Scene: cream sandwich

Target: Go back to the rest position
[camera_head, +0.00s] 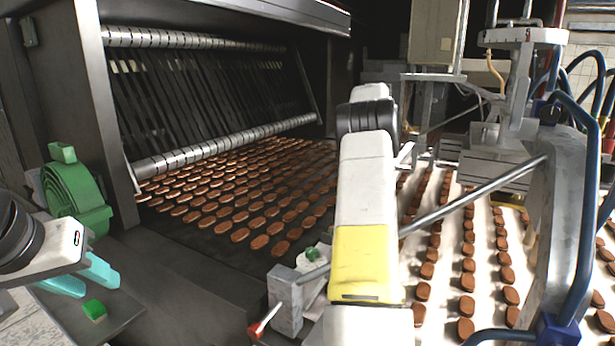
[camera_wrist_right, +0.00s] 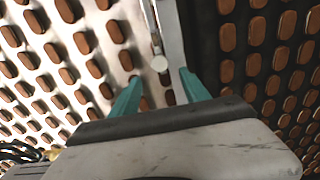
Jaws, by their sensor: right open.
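My left gripper (camera_head: 90,280) is at the lower left of the head view. Its two teal fingers are apart, with nothing seen between them. A small green block (camera_head: 95,310) lies on the dark ledge just below and to the right of it. My right arm, white and yellow, rises through the middle of the head view; its gripper is hidden there. In the right wrist view my right gripper (camera_wrist_right: 158,92) has its teal fingers spread and empty. Rows of brown biscuits (camera_wrist_right: 85,42) on the conveyor lie beyond the fingers.
A biscuit conveyor (camera_head: 165,215) with a roller frame (camera_head: 220,149) fills the left. A second, pale conveyor (camera_head: 485,225) carries more biscuits at the right. A grey metal post with blue hoses (camera_head: 590,215) stands at the far right. A green tape-like roll (camera_head: 75,195) sits at left.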

